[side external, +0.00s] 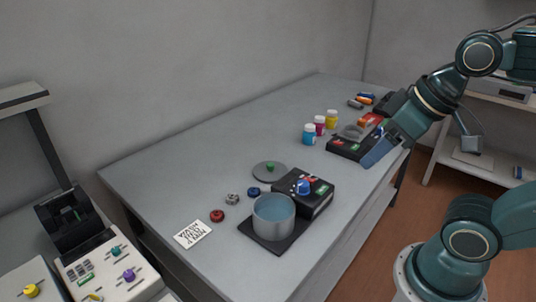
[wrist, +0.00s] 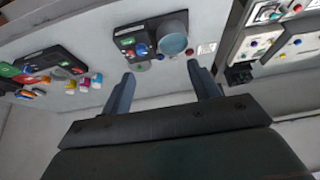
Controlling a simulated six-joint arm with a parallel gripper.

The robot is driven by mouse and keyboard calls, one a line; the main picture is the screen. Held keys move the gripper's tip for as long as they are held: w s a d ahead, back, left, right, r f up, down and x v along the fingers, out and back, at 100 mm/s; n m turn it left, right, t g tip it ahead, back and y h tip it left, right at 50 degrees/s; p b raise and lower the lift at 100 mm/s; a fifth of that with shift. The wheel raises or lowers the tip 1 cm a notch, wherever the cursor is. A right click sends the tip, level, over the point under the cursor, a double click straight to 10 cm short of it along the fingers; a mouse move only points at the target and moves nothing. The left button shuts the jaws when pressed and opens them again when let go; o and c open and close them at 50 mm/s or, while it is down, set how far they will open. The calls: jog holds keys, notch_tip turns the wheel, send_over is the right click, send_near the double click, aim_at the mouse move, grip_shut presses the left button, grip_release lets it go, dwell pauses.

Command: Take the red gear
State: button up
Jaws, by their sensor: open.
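The red gear (side external: 217,215) lies flat on the grey table, near its left front part in the side view. It sits just above a white card with writing and left of a grey gear (side external: 232,199). In the wrist view a small red spot (wrist: 189,51) beside the pot appears to be the gear. My gripper (side external: 376,156) is at the right edge of the table, far from the red gear, beside a black box. In the wrist view my gripper (wrist: 160,76) has its two fingers wide apart with nothing between them.
A pot of bluish liquid (side external: 273,218) stands on a black base (side external: 256,236) right of the gears. A blue gear (side external: 254,191) and a grey lid (side external: 268,173) lie nearby. Small coloured bottles (side external: 320,126) stand farther back. The table's left part is clear.

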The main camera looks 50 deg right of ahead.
jog(key=w+a+n+g+y, duration=0.1)
jog(key=w+a+n+g, duration=0.25)
jog(key=w+n, duration=1.05)
jog(key=w+a+f+n+g, duration=0.1)
jog(key=w+a+f+n, duration=0.1)
jog(key=w+f, duration=0.5)
jog(key=w+a+f+n+g, duration=0.1)
jog(key=w+a+f+n, duration=0.2)
jog(key=w+f, duration=0.5)
jog(key=w, duration=0.6)
jog(key=shift+f+y, duration=0.15)
jog(key=shift+y, duration=0.25)
jog(key=shift+f, duration=0.1)
